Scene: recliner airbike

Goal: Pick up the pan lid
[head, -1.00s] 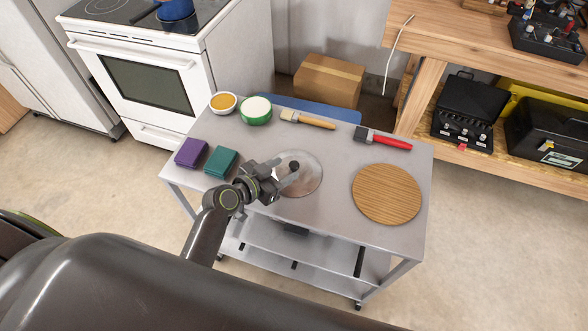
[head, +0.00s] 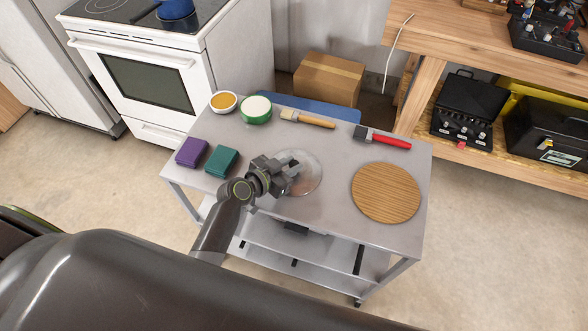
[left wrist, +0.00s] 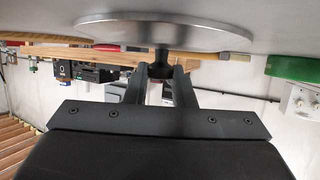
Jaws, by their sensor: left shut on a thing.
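The pan lid (head: 311,178) is a round, glassy disc with a metal rim and a dark knob, at the middle of the grey cart top (head: 330,219). My left gripper (head: 292,171) reaches in from the left over the lid and is shut on its knob, hiding it in the head view. In the left wrist view, which looks upside down, the lid (left wrist: 150,36) spans the top and its knob sits between the fingertips (left wrist: 161,70). The lid lies flat at the cart top; I cannot tell any gap beneath it. My right gripper is not in view.
A teal block (head: 221,161) and a purple block (head: 191,152) lie left of my gripper. Two bowls (head: 256,110) and two brushes (head: 383,138) lie along the back. A round wooden board (head: 386,192) lies to the right. Bare cart top lies in front of the lid.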

